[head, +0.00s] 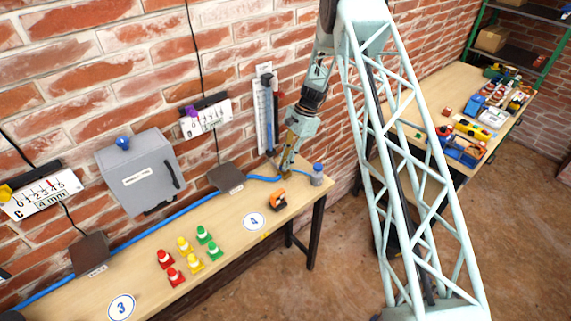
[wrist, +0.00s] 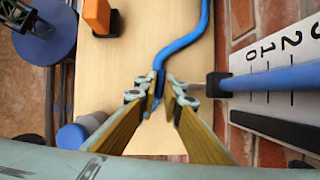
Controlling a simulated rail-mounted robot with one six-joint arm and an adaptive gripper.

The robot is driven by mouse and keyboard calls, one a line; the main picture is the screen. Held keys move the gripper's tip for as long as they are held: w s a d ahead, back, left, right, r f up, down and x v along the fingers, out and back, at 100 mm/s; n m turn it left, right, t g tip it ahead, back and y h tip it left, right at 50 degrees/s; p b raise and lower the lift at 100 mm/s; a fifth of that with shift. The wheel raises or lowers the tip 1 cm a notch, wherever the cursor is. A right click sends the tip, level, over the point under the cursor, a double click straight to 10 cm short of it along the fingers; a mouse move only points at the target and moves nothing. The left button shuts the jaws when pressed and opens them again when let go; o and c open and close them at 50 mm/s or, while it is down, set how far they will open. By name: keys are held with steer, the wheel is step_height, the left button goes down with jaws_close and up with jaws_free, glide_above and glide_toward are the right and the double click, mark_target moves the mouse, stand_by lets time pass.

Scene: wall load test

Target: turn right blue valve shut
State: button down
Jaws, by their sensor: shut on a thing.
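My gripper (head: 285,170) reaches down to the right end of the workbench, close to the brick wall. In the wrist view my gripper (wrist: 166,90) has its yellow-sided fingers closed around a small blue piece, which I take as the right blue valve (wrist: 156,88). It sits at the end of the blue hose (wrist: 187,42). Most of the valve is hidden by the fingers, so I cannot tell how far it is turned. In the head view the fingers hide it.
A blue-capped cylinder (head: 317,175) stands just right of my gripper. An orange-black device (head: 278,200) lies in front. A gauge board (head: 264,110) with a blue tube (wrist: 280,78) is on the wall beside it. Coloured cones (head: 186,248) stand further left. A second bench (head: 452,90) is behind.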

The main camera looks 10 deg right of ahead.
steer(key=m+t+b, duration=0.1)
steer(key=m, duration=0.1)
steer(key=m+t+b, duration=0.1)
steer(key=m+b, duration=0.1)
steer(key=m, duration=0.1)
steer(key=shift+s+f, duration=0.1)
steer(key=shift+s, duration=0.05)
steer(key=m+b, duration=0.1)
steer(key=m, duration=0.1)
steer(key=m+t+b, duration=0.1)
steer(key=m+b, duration=0.1)
steer(key=shift+s+t, duration=0.1)
steer(key=shift+t, duration=0.2)
steer(key=m+t+h+b, duration=0.1)
steer(key=m+b, duration=0.1)
steer(key=m, duration=0.2)
steer(key=shift+s+a, duration=0.1)
steer(key=shift+m+t+h+b, duration=0.55)
steer(key=shift+m+b, duration=0.3)
steer(key=shift+m, duration=1.15)
steer(key=c, duration=2.7)
jaws_free()
steer(key=shift+c, duration=0.2)
steer(key=shift+r, duration=0.25)
